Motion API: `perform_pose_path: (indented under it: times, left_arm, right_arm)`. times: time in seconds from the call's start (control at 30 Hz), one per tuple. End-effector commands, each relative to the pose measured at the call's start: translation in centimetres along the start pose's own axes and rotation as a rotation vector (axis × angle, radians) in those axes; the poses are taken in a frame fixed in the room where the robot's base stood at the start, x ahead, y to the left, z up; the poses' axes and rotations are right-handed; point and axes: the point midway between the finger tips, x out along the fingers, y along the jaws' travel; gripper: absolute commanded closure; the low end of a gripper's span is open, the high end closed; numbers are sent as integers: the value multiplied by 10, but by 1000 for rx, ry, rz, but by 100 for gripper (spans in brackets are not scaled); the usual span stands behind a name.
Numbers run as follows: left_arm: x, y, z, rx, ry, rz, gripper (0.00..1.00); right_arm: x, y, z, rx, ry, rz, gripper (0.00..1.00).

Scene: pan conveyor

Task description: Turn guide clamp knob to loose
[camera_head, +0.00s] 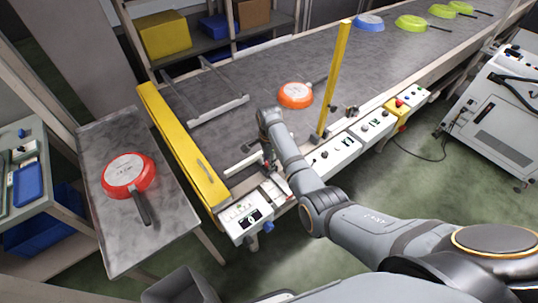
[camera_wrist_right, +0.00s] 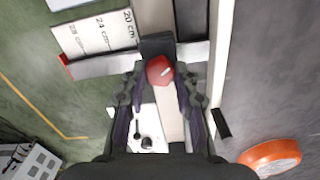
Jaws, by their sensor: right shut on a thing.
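The guide clamp knob (camera_wrist_right: 160,70) is red with a small white mark on top, and sits on a dark block in the right wrist view. My right gripper (camera_wrist_right: 160,85) has its two dark fingers on either side of the knob and is shut on it. In the head view my right gripper (camera_head: 268,168) reaches down at the conveyor's front edge, and the arm and fingers mostly hide the knob. A white size scale (camera_wrist_right: 97,35) marked 20, 24 and 28 cm lies beside the knob. My left gripper is not in view.
An orange pan (camera_head: 295,96) lies on the conveyor (camera_head: 230,125) beyond the gripper. A yellow post (camera_head: 335,80) and a yellow end rail (camera_head: 180,145) stand nearby. A red pan (camera_head: 130,172) rests on the side table (camera_head: 165,225). Blue and green pans are farther back.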

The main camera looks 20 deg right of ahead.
Motion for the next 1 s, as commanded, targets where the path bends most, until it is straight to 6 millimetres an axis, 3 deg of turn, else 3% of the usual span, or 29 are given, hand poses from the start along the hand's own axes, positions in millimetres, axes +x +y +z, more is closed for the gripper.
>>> perform_pose_path:
  times: [0.03,0.4,1.0]
  left_arm:
    - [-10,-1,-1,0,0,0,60]
    - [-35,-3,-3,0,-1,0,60]
    - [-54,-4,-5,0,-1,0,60]
  right_arm:
    - [-4,1,0,-44,-1,4,100]
    - [-3,0,0,-395,-1,2,100]
    - [0,0,0,-841,-2,2,100]
